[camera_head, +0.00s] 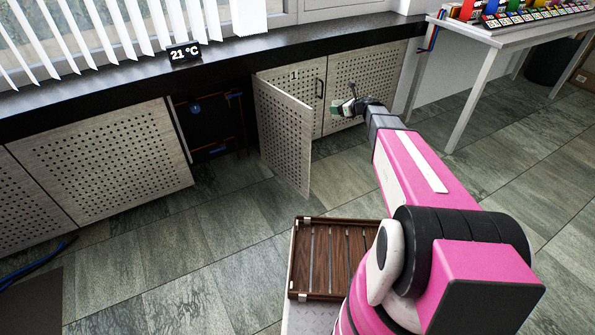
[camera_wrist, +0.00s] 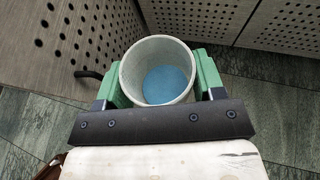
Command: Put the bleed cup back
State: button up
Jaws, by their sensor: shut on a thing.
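The bleed cup (camera_wrist: 128,72) is a pale grey round cup seen from above in the wrist view, with blue at its bottom; I cannot tell whether that is liquid. My gripper (camera_wrist: 160,78) has a green finger on each side of the cup and is shut on it. The cup looks roughly upright. In the head view my gripper (camera_head: 346,106) is small, in front of the closed perforated doors, right of the open cabinet door (camera_head: 284,135). The open cabinet (camera_head: 212,125) is dark inside, with copper-coloured pipes and a small blue round part.
Closed perforated panels (camera_head: 110,165) lie left of the opening. A black sill (camera_head: 230,55) with a 21 °C display (camera_head: 184,53) runs above. A slatted wooden tray (camera_head: 298,258) is at lower centre. A white table (camera_head: 500,38) stands at the right. The tiled floor before the cabinet is clear.

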jog(key=w+a+f, duration=0.5)
jog(key=w+f, duration=0.1)
jog(key=f, duration=0.4)
jog(key=w+a+f, duration=0.5)
jog(key=w+f, duration=0.1)
jog(key=f, duration=0.4)
jog(key=shift+m+t+h, duration=0.7)
jog(key=shift+m, duration=0.1)
jog(key=w+a+f, duration=0.1)
jog(key=a+f, duration=0.2)
jog(key=f, duration=0.8)
jog(key=w+a+f, duration=0.2)
jog(key=a+f, duration=0.1)
jog(key=f, duration=0.8)
jog(key=w+a+f, duration=0.2)
jog(key=a+f, duration=0.2)
jog(key=f, duration=0.7)
jog(key=shift+w, duration=0.25)
jog(key=shift+f, duration=0.25)
jog(key=o, duration=1)
jog(key=shift+r, duration=0.2)
